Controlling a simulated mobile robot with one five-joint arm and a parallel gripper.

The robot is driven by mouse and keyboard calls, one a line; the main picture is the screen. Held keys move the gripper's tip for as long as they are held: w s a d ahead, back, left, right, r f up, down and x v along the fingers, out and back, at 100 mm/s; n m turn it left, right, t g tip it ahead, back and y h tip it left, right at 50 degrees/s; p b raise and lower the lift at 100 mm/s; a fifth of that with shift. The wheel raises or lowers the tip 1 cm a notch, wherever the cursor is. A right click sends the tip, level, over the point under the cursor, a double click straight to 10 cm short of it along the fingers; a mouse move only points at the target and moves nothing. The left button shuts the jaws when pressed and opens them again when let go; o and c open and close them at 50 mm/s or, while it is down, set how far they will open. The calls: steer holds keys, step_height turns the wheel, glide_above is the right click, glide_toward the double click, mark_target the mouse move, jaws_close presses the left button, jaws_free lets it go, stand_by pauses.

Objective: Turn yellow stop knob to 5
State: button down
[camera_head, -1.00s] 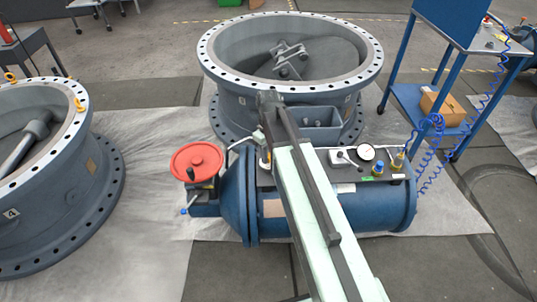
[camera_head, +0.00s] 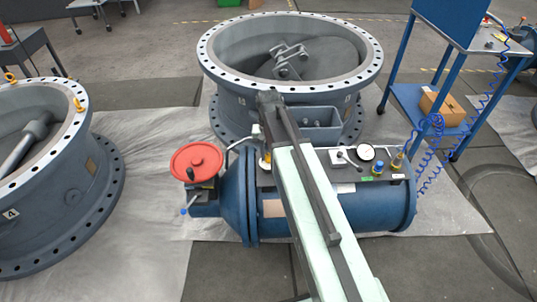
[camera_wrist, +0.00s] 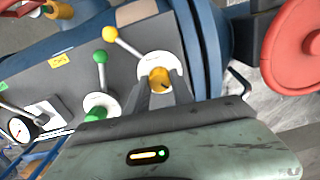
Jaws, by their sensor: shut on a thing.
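In the wrist view, the yellow knob (camera_wrist: 159,76) sits at a round white dial plate (camera_wrist: 152,58) with small markings too blurred to read. My gripper (camera_wrist: 165,92) is shut on this knob, its two grey fingers reaching to either side of it. A white rod with a yellow ball end (camera_wrist: 110,34) runs up and left from the dial. In the head view, the arm hides most of the knob area and the fingers, over the left part of the blue cylinder (camera_head: 385,208).
Left of the dial stands a green-ball lever (camera_wrist: 100,57). A red handwheel (camera_head: 196,160) is at the cylinder's left end. A pressure gauge (camera_head: 366,152) sits on the panel's right part. A large flanged valve (camera_head: 232,108) stands behind the cylinder.

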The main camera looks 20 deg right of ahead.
mark_target(269, 155)
steer(key=shift+m, duration=0.9)
steer(key=c, duration=1.1)
jaws_free()
step_height(269, 155, up, 8)
steer(key=p, duration=0.8)
steer(key=shift+f, duration=0.1)
